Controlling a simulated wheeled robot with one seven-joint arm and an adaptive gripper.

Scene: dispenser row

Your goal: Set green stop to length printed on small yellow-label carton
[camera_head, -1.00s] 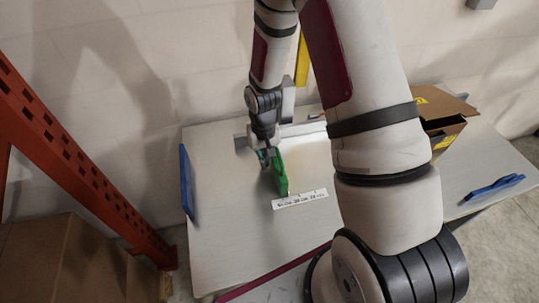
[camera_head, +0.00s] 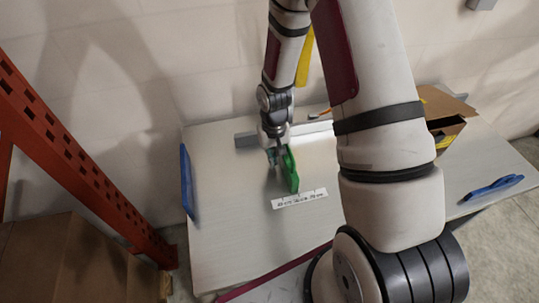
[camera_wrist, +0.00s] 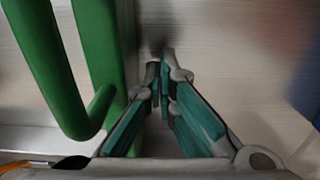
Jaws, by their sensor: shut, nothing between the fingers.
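The green stop (camera_head: 291,170) stands upright on the pale table, just left of the middle, behind a printed scale strip (camera_head: 300,198). The strip's figures are too small to read. My gripper (camera_head: 272,160) is shut and empty, low against the left side of the stop. In the wrist view the shut fingertips (camera_wrist: 162,65) lie right beside the green stop (camera_wrist: 103,45), which has a looped handle; I cannot tell if they touch.
A blue plate (camera_head: 187,180) stands at the left edge. A blue tool (camera_head: 493,188) lies at the right edge. An orange rack (camera_head: 75,150) stands left of the table (camera_head: 235,245), whose front is clear.

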